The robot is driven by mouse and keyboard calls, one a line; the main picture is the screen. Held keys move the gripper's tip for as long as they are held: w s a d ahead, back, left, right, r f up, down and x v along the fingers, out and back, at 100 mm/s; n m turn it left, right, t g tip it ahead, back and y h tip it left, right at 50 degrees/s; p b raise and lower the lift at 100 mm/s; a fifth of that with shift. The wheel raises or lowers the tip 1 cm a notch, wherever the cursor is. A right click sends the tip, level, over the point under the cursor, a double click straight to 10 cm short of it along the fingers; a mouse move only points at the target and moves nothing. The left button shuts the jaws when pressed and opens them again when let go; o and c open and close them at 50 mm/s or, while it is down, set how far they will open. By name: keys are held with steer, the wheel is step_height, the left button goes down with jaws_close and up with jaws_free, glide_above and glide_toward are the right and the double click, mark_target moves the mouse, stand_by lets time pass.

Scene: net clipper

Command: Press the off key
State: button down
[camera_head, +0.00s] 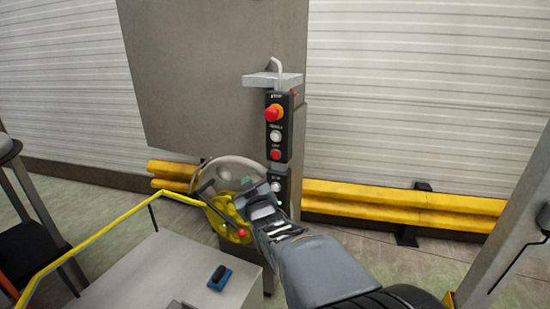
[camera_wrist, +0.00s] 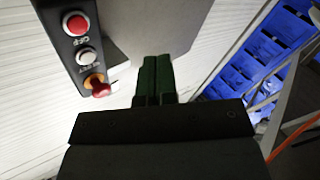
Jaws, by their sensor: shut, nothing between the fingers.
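The off key is a flat red button (camera_head: 275,154) on the dark upright control panel, below a white button. It also shows in the wrist view (camera_wrist: 75,23) at the upper left, next to an upside-down label. My gripper (camera_head: 258,192) is in front of the lower part of the panel, below and left of the off key in the head view. In the wrist view its two dark green fingers (camera_wrist: 154,75) are closed together and empty. They are right of the panel's buttons and apart from the red key. The gripper and arm partly cover the lower panel.
A red emergency knob (camera_head: 273,112) sits above a white button (camera_head: 275,136) on the same panel. A yellow handwheel (camera_head: 226,215) is beside my gripper. A yellow guard rail (camera_head: 400,202) runs behind. Blue crates (camera_wrist: 255,65) show at right in the wrist view.

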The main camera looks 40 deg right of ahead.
mark_target(275, 155)
steer(key=shift+s+d+r+n+t+h, duration=0.2)
steer(key=shift+d+r+t+h, duration=0.1)
steer(key=shift+d+r+t, duration=0.4)
steer(key=shift+s+d+r+n+t+h, duration=0.2)
steer(key=shift+d+r+t+h, duration=0.1)
steer(key=shift+d+r+t, duration=0.4)
steer(key=shift+a+r, duration=0.1)
steer(key=shift+a, duration=0.1)
steer(key=shift+w+d+p, duration=0.15)
steer(key=shift+w+d, duration=0.55)
steer(key=shift+d, duration=0.6)
steer(key=shift+w+d+p, duration=0.2)
steer(key=shift+w+d, duration=0.5)
steer(key=shift+d, duration=0.55)
steer(key=shift+w+d+p, duration=0.15)
steer(key=shift+w+d, duration=0.55)
steer(key=shift+d, duration=0.6)
steer(key=shift+w+d+b, duration=0.35)
steer(key=shift+d+b, duration=0.4)
steer(key=shift+s+a, duration=0.1)
steer(key=shift+a, duration=0.1)
steer(key=shift+s+a+b, duration=0.3)
steer(key=shift+a+b, duration=0.25)
steer(key=shift+b, duration=0.1)
steer(key=shift+a, duration=0.1)
